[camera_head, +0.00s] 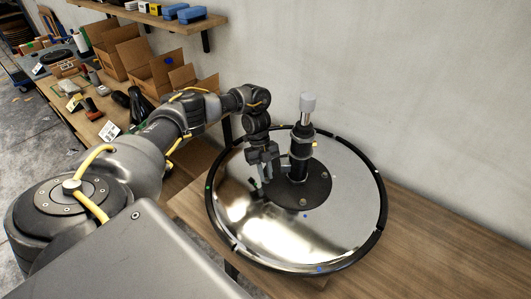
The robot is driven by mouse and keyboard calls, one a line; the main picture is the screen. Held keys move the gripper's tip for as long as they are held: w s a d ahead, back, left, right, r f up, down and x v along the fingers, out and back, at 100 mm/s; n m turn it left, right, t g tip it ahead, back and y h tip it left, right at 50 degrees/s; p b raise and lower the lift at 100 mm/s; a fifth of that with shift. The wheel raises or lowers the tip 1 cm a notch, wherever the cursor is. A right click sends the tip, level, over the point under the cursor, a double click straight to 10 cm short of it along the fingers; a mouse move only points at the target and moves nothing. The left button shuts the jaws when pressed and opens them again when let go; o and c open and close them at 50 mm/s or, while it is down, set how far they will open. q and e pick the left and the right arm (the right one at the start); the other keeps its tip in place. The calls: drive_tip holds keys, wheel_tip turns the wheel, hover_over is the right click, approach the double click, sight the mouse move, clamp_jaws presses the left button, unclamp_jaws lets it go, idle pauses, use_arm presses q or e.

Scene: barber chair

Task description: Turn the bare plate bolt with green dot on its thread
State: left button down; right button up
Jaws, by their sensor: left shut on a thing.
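A large shiny round base (315,233) with a black rim lies on the wooden bench. A black round plate (318,185) sits at its middle, with an upright black column (299,150) topped by a light grey cylinder (308,103). My left gripper (262,180) points down at the left edge of the black plate. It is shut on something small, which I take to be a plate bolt. The fingers hide the bolt, and I cannot see its thread or its dot. Another bolt (303,202) shows at the plate's front edge. My right gripper is not in view.
The black rim carries a green dot (208,187) at left and a blue mark (319,269) at front. The wall (400,80) rises close behind the base. Cardboard boxes (155,75) and tools stand on a bench at upper left, under a shelf (150,17). The bench right of the base (450,240) is clear.

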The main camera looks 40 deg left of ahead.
use_arm(q)
drive_tip(key=c, duration=1.3)
unclamp_jaws()
drive_tip(key=shift+c, duration=0.2)
drive_tip(key=shift+r, duration=0.1)
drive_tip(key=v, duration=1)
drive_tip(key=shift+r, duration=0.25)
